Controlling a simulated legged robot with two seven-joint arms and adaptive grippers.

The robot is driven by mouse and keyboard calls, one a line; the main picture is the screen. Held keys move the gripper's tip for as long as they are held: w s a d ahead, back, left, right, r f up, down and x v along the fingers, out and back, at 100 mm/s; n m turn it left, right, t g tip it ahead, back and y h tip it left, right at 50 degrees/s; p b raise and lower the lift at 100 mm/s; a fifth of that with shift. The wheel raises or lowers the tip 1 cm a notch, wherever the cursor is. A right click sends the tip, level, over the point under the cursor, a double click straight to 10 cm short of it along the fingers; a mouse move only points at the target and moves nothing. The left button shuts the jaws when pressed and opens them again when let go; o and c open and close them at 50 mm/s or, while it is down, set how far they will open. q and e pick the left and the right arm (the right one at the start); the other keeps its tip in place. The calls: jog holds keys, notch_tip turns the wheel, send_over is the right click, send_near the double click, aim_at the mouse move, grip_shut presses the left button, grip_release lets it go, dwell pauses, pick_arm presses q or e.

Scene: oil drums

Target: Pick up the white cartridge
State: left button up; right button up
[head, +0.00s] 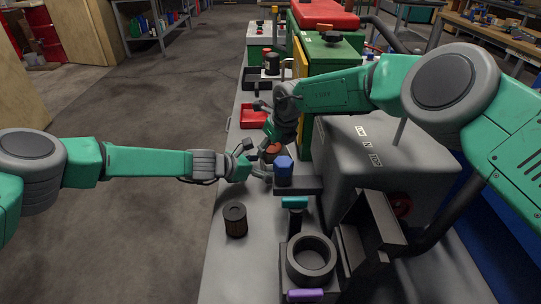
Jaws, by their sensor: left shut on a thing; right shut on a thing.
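My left gripper (254,161) reaches in low from the left over the grey bench. It is shut on a pale grey-white piece (238,169), which looks like the white cartridge; the fingers and wrist cover part of it. My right gripper (265,122) comes down from the upper right, just above and beside the left one. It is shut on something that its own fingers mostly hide. A reddish-brown round thing (272,150) shows just below its fingers; I cannot tell whether that is what it holds.
A blue-capped piece (283,170) stands close right of my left gripper. A dark brown ribbed filter (235,220) stands nearer on the bench (231,270). A round black holder (312,259), a red tray (253,116) and a large grey housing (385,155) crowd the bench.

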aim_at(271, 146)
pick_arm(q)
jog(key=shift+d, duration=0.1)
pick_arm(e)
jog(key=shift+s+a, duration=0.1)
jog(key=shift+a, duration=0.05)
notch_tip(271, 146, up, 10)
dwell(0.3)
pick_arm(q)
jog(key=o, duration=0.9)
jog(key=shift+o, duration=0.2)
